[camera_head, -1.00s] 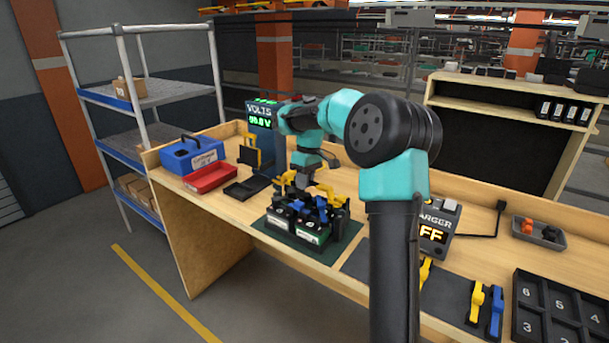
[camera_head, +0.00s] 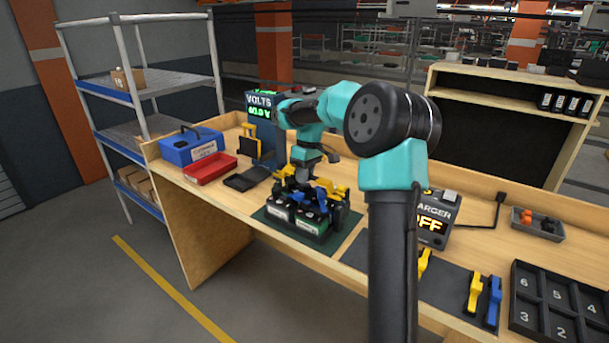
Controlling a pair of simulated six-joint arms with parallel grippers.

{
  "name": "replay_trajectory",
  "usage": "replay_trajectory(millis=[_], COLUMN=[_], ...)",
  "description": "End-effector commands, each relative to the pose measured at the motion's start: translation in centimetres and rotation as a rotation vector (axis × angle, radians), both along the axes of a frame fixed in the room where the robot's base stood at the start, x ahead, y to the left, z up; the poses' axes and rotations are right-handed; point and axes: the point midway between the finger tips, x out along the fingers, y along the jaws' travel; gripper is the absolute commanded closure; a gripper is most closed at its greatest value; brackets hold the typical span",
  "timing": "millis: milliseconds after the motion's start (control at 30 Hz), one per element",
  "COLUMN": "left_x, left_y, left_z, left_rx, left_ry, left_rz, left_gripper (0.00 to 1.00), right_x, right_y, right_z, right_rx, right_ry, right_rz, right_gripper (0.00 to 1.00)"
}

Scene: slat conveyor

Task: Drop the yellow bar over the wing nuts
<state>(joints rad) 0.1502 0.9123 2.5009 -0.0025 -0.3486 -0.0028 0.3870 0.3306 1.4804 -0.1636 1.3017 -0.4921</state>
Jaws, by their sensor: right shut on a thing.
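My right gripper (camera_head: 302,178) points down over the batteries on the green mat and is shut on the yellow bar (camera_head: 290,186), of which only small parts show beside the fingers. The battery group (camera_head: 297,215) has dark tops with blue and yellow parts. The wing nuts are too small to make out among them. I cannot tell whether the bar touches the batteries or hangs just above them. My left gripper is not in view.
The green mat (camera_head: 271,224) lies near the bench's front edge. A red tray (camera_head: 210,168), a blue box (camera_head: 190,148) and a voltmeter (camera_head: 262,105) stand left. The charger (camera_head: 437,215), yellow and blue clamps (camera_head: 494,300) and a numbered black tray (camera_head: 518,322) are right.

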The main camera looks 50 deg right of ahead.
Motion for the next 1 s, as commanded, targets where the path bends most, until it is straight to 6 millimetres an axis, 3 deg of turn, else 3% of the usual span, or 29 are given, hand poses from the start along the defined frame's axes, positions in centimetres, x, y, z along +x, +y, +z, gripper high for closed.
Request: replay_trajectory(millis=[1000], left_x=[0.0], left_y=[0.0], left_z=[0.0], left_rx=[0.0], left_ry=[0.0], left_rz=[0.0], left_gripper=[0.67], right_x=[0.0], right_y=[0.0], right_z=[-2.0], right_rx=[0.0], right_ry=[0.0], right_rz=[0.0], right_gripper=[1.0])
